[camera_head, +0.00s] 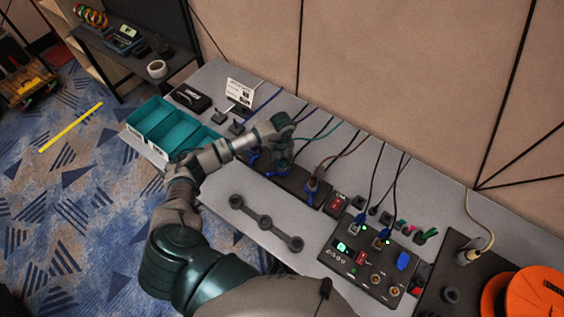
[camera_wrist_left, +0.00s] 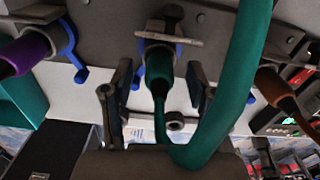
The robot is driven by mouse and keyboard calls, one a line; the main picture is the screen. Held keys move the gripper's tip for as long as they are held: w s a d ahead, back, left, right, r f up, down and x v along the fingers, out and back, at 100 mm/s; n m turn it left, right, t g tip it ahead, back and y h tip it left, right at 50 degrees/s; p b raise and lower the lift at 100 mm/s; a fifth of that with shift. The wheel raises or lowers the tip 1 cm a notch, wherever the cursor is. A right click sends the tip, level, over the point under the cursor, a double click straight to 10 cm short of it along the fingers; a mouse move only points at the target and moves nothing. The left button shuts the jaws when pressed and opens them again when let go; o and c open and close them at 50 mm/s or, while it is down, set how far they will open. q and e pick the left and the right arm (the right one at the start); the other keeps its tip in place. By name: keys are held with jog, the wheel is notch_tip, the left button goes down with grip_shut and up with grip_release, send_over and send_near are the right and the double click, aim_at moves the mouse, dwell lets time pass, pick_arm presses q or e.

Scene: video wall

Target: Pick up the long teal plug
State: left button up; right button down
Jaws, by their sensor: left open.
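The teal plug (camera_wrist_left: 159,66) sits in a socket on a dark panel, behind a blue latch piece (camera_wrist_left: 137,50). Its teal cable (camera_wrist_left: 240,75) loops across the right side of the left wrist view. My left gripper (camera_wrist_left: 160,92) is open, with one finger on each side of the plug and gaps visible. In the head view, my left gripper (camera_head: 281,162) is over the dark socket strip. It mostly hides the plug there, though a teal cable (camera_head: 318,138) shows behind. My right gripper is not in view.
A purple plug (camera_wrist_left: 28,52) and a brown plug (camera_wrist_left: 277,88) flank the teal one. Teal bins (camera_head: 160,122) stand left on the grey table. A control box (camera_head: 368,262) with cables is at right. A dark bar with round knobs (camera_head: 265,221) lies in front.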

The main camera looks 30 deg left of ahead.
pick_arm(q)
jog(key=shift+f, duration=0.55)
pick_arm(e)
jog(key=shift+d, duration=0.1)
pick_arm(q)
jog(key=shift+c, duration=0.2)
jog(key=shift+a, duration=0.1)
grip_shut()
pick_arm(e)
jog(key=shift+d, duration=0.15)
